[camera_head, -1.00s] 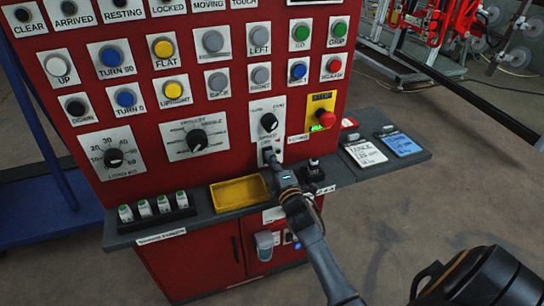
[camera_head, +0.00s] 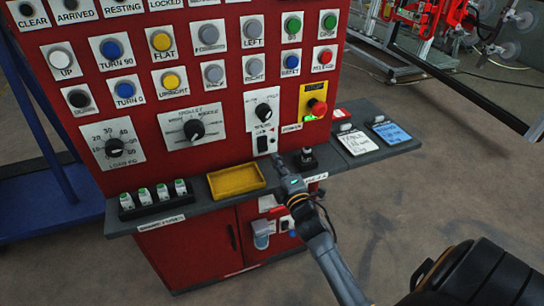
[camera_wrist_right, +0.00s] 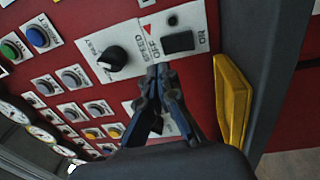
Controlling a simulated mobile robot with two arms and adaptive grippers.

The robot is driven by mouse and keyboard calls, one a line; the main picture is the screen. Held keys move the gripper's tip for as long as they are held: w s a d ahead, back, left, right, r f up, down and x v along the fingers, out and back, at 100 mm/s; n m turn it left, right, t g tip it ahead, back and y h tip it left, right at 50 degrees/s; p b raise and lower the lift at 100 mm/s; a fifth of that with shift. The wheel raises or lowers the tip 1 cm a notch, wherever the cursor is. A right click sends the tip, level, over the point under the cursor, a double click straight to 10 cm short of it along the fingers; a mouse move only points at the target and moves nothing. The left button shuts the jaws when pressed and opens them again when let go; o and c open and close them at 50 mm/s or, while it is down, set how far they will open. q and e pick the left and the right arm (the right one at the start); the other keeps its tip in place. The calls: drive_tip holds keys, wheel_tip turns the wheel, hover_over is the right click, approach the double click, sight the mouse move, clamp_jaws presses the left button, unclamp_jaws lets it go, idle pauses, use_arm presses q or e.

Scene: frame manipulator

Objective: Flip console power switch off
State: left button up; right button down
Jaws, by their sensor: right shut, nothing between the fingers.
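A small black rocker switch (camera_head: 264,143) sits on a white plate below a black dial on the red console (camera_head: 228,120). In the right wrist view the rocker (camera_wrist_right: 178,42) is a black rectangle beside "OFF" lettering and a red triangle. My right gripper (camera_head: 276,160) is shut and empty, just below and right of the rocker in the head view. In the wrist view its closed fingertips (camera_wrist_right: 160,70) are close to the rocker's edge; I cannot tell whether they touch. The rocker's tilt is too small to read. My left gripper is not in view.
A dark shelf (camera_head: 195,212) juts out below the panel, with a yellow tray (camera_head: 236,181), a black joystick (camera_head: 307,158) and cards on the right. A red emergency button (camera_head: 317,107) sits right of the switch plate, with a green light lit below it. Other buttons crowd the panel.

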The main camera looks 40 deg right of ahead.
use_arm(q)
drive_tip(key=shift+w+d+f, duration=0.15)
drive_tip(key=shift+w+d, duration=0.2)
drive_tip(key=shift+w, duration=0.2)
use_arm(e)
drive_tip(key=s, duration=0.2)
drive_tip(key=s+a, duration=0.1)
drive_tip(key=s+r, duration=0.1)
drive_tip(key=s, duration=0.1)
drive_tip(key=shift+s+a+r, duration=0.1)
drive_tip(key=shift+s+a, duration=0.15)
drive_tip(key=shift+s, duration=0.05)
